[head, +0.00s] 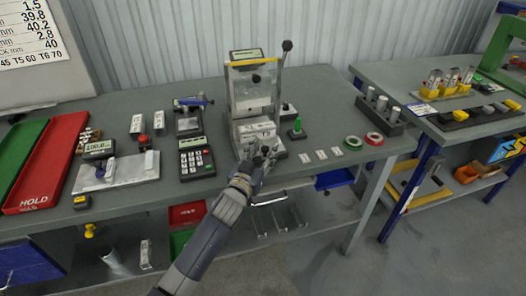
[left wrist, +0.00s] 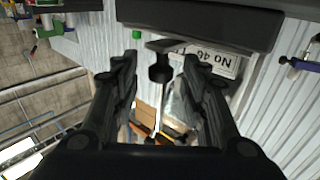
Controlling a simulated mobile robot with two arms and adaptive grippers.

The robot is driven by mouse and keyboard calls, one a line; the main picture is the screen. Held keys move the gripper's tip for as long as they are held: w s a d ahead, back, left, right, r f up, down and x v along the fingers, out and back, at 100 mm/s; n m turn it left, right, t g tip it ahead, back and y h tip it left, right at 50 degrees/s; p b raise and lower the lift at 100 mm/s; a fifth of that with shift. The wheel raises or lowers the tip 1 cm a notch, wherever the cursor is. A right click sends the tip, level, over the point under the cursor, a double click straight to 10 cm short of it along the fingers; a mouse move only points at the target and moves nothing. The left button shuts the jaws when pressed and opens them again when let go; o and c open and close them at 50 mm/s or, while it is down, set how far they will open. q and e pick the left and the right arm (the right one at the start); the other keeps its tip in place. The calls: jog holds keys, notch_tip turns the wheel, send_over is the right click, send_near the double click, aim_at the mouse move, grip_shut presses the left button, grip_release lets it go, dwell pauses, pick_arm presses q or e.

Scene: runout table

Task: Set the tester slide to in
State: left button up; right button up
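The tester (head: 240,82) is an upright frame on the table with a yellow bar, a display on top and a dark-knobbed lever at its right. Low at its front sits a light slide block (head: 256,128) with a printed label; I cannot tell exactly how far out it is. My left gripper (head: 262,153) is at the front of the tester, just before the block, and hides part of it. In the left wrist view, the gripper (left wrist: 160,60) is open, with a black knob (left wrist: 160,70) between its fingers and visible gaps on both sides. My right gripper is not in view.
A calculator-like keypad (head: 196,158) and a plate with a gauge (head: 117,171) stand left of the tester. A green-knobbed piece (head: 297,130), small labelled tiles (head: 321,154) and tape rings (head: 374,138) lie right. Red (head: 50,160) and green trays lie far left.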

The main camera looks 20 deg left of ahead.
pick_arm(q)
grip_shut()
jog(key=shift+w+a+b, duration=0.2)
jog(key=shift+w+a, duration=0.4)
jog(key=shift+w, duration=0.3)
jog(key=shift+w+a+b, duration=0.15)
jog(key=shift+w+a, duration=0.45)
jog(key=shift+w, duration=0.25)
jog(key=shift+s, duration=0.1)
jog(key=shift+o, duration=0.8)
grip_release()
jog(key=s, duration=1.2)
jog(key=shift+a, duration=0.45)
